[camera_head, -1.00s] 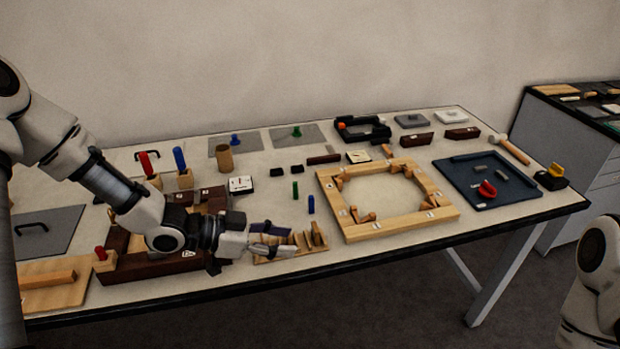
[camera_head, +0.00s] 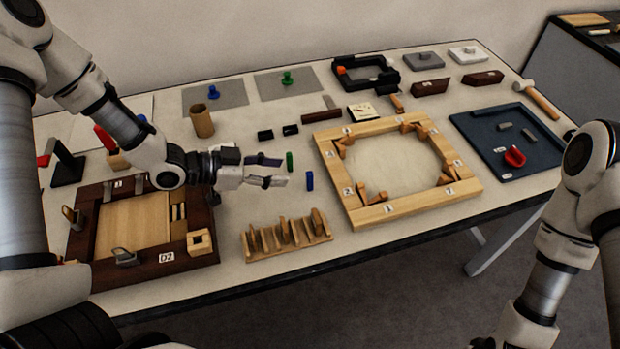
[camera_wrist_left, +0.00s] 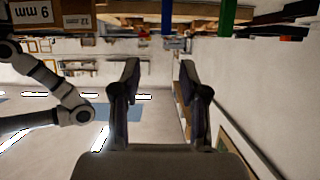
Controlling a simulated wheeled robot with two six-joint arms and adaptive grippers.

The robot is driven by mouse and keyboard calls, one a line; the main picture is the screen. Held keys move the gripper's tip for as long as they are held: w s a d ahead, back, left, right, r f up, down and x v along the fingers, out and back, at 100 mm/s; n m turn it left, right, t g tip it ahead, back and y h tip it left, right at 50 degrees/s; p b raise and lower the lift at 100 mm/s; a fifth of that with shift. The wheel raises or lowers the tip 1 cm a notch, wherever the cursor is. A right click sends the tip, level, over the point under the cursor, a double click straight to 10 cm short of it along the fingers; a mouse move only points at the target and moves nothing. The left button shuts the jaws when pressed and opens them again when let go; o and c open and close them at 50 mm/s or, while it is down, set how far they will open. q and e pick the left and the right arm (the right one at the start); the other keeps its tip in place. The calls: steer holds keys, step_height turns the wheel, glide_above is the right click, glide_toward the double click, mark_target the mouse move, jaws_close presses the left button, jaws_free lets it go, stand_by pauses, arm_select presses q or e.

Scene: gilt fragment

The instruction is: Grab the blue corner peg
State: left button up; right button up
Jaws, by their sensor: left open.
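The blue corner peg (camera_head: 309,181) is small and stands upright on the table, left of the light wood frame. A green peg (camera_head: 289,161) stands just behind it. My left gripper (camera_head: 275,170) is open and empty, its fingers pointing right, a short way left of the blue peg. In the left wrist view its two fingers (camera_wrist_left: 159,64) are spread apart. That view shows the blue peg (camera_wrist_left: 167,15) at the top edge, cut off, with the green peg (camera_wrist_left: 228,15) to its right. Neither peg is between the fingers. My right gripper is out of view.
The light wood frame (camera_head: 405,208) lies right of the pegs. A slotted wooden rack (camera_head: 287,238) is in front of them. A dark wood tray (camera_head: 215,257) lies left. Two small black blocks (camera_head: 265,135) and a wooden cup (camera_head: 202,121) stand behind.

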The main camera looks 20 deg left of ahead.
mark_target(307, 174)
arm_select(q)
steer(key=w+f, duration=0.1)
steer(key=w+d+f, duration=0.1)
steer(key=f, duration=0.1)
steer(key=shift+w+d, duration=0.15)
steer(key=shift+w, duration=0.1)
steer(key=x, duration=0.4)
steer(key=shift+s+d+r+p, duration=0.15)
steer(key=shift+s+d+p, duration=0.05)
steer(key=shift+d+p, duration=0.2)
steer(key=shift+w+d, duration=0.1)
steer(key=shift+w, duration=0.25)
steer(key=shift+s, duration=0.2)
steer(key=c, duration=0.5)
jaws_close()
